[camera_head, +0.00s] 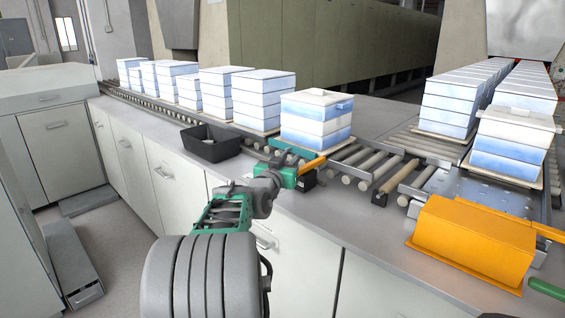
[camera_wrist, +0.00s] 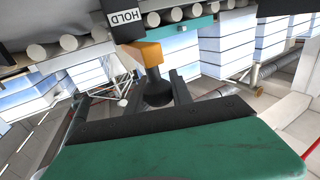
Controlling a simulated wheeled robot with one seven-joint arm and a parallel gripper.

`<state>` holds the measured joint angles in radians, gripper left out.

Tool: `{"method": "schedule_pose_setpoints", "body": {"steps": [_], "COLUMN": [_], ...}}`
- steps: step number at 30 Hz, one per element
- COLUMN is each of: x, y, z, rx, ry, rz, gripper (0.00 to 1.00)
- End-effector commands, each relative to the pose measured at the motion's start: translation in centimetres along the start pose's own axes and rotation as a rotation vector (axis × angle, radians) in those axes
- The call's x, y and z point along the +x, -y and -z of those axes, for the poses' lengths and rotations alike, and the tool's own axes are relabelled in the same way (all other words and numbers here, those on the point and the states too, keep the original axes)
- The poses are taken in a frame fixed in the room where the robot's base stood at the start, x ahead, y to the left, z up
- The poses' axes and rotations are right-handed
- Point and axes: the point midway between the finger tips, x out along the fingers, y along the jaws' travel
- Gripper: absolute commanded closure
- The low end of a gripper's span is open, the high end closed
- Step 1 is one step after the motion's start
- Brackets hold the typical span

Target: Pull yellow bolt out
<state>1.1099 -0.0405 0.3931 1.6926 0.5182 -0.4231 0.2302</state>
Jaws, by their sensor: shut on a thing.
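The yellow bolt (camera_head: 313,165) is an orange-yellow bar beside the roller conveyor, near the middle of the head view. My green and dark gripper (camera_head: 298,173) is at its near end, shut on the bolt. In the wrist view, the bolt's orange body (camera_wrist: 149,53) ends in a dark round knob (camera_wrist: 157,92) by my dark fingers. A black block labelled "HOLD" (camera_wrist: 123,16) is right beside the orange body. The exact finger contact and the bolt's far end are partly hidden.
Stacked white-and-blue boxes (camera_head: 317,122) stand on the roller conveyor (camera_head: 352,163) behind the bolt. A black open bin (camera_head: 210,146) sits on the counter to the left. A large orange cover (camera_head: 474,242) stands at the right. The grey counter edge and cabinets run below my arm.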

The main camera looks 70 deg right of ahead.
Motion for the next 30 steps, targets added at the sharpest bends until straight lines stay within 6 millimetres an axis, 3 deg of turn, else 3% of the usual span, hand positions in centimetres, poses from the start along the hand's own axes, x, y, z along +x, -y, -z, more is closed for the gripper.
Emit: {"method": "schedule_pose_setpoints", "body": {"steps": [3,4,11,20,30], "x": [-0.1,-0.1,-0.1,-0.4,-6.6], "y": [0.3,0.3,0.2,0.2,0.3], "z": [-0.3,-0.3,-0.2,-0.1,-0.1], "rx": [-0.002,-0.002,-0.002,-0.002,-0.001], "ry": [0.006,0.006,0.005,0.003,0.003], "rz": [0.005,0.005,0.003,0.003,0.007], "gripper": [1.00,0.71,0.52,0.51,0.51]}}
